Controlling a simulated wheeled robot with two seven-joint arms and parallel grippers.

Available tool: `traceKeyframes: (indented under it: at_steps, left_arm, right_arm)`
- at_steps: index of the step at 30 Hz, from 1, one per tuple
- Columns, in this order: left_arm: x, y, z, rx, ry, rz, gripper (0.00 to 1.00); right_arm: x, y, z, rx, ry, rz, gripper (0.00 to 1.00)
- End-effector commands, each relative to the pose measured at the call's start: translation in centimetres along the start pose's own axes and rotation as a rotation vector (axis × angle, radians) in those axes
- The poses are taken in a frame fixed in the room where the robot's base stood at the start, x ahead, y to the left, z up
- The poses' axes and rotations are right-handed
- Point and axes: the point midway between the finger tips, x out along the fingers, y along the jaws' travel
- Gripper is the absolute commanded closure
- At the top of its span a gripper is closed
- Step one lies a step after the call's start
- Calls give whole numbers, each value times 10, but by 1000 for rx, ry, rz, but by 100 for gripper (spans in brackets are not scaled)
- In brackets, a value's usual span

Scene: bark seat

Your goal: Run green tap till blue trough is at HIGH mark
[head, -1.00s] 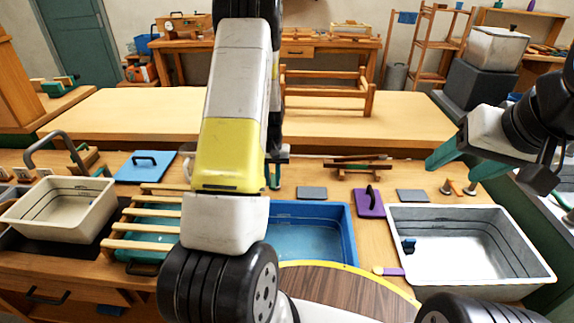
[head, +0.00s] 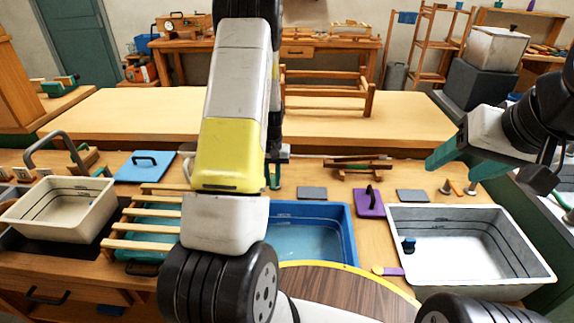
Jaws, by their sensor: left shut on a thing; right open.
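The blue trough (head: 312,234) stands front centre, its left part hidden behind my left arm. Its inside holds a pale blue surface that looks like water. The level marks on its wall are too small to read. My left gripper (head: 277,162) is behind the trough, mostly hidden by my forearm. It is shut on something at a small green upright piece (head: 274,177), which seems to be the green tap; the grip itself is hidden. My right gripper (head: 485,171) is open and empty, above the counter behind the white-grey trough.
A white-grey trough (head: 548,277) is at right and a cream basin (head: 108,205) at left. A slatted rack (head: 150,227) lies left of the blue trough. A purple board (head: 370,204) and grey plates (head: 312,193) lie behind the troughs. The long bench beyond is mostly clear.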

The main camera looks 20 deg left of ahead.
Motion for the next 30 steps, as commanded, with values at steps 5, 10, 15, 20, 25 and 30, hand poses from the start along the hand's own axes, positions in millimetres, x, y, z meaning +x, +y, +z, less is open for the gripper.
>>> traceKeyframes:
  at_steps: [5,10,15,20,25,30]
  left_arm:
    - [-1,0,0,0,1,0,100]
    - [-1,0,0,-5,1,0,100]
    - [-1,3,-1,-43,2,0,100]
    - [-1,9,-1,-129,1,0,100]
    - [-1,17,-3,-258,2,0,100]
    - [-1,24,-5,-393,1,0,100]
  right_arm:
    - [0,0,0,0,0,0,39]
    - [0,0,0,0,0,0,39]
    - [0,0,0,0,0,0,39]
    - [0,0,0,0,0,0,39]
    - [0,0,0,0,0,0,39]
    - [0,0,0,0,0,0,39]
